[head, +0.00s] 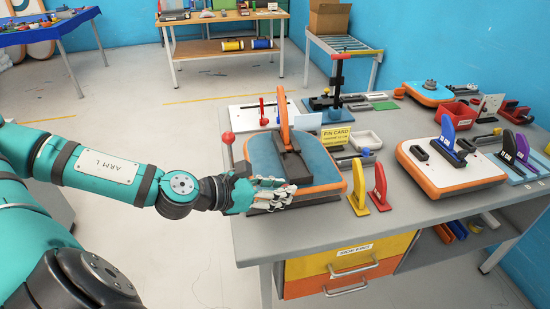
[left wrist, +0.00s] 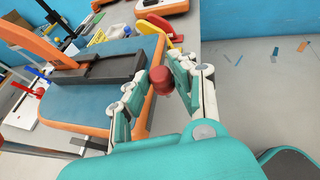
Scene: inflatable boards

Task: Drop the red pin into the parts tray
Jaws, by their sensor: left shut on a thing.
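My left gripper (head: 280,191) is at the front left corner of the workbench, beside the blue-topped board with an orange rim (head: 322,152). In the left wrist view the gripper (left wrist: 162,84) is shut on a red pin (left wrist: 161,78), which sits between the fingertips. The pin is hidden by the fingers in the head view. My right gripper is in neither view.
An orange fin (head: 284,118) stands in a black box on the board. Yellow (head: 358,186) and red (head: 380,185) fins stand between the gripper and the white-topped board (head: 450,170). A yellow fin card (head: 337,136) stands left of the tray. A red bin (head: 460,113) sits farther right.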

